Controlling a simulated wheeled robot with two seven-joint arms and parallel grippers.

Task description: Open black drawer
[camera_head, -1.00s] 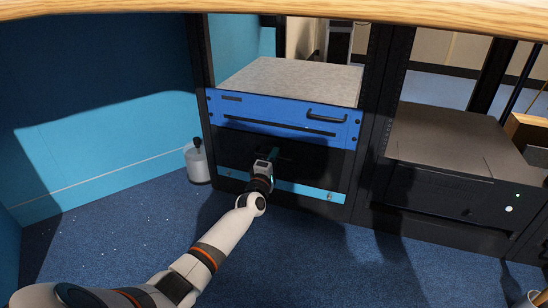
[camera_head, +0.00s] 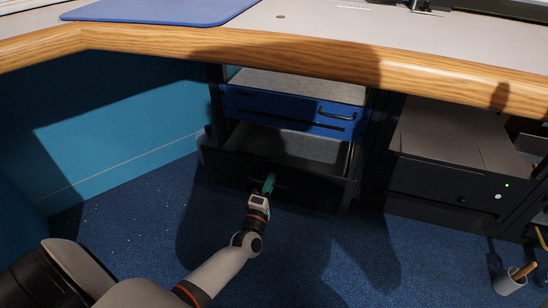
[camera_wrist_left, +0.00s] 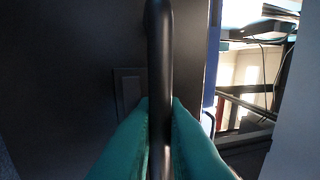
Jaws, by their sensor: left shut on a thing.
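The black drawer (camera_head: 315,193) is pulled out from the rack below the blue drawer (camera_head: 290,109), and its grey, empty-looking inside shows from above. My left gripper (camera_head: 269,184) is at the middle of the black drawer's front. In the left wrist view its teal fingers (camera_wrist_left: 158,135) lie on both sides of the black bar handle (camera_wrist_left: 160,60), shut on it. The drawer's dark front (camera_wrist_left: 70,80) fills the left of that view. My right gripper is not in view.
The wooden desk edge (camera_head: 300,62) runs above the rack. A black cabinet (camera_head: 430,180) stands to the right. A pen cup (camera_head: 508,281) stands on the floor at the lower right. Blue carpet (camera_head: 330,260) in front of the drawer is clear.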

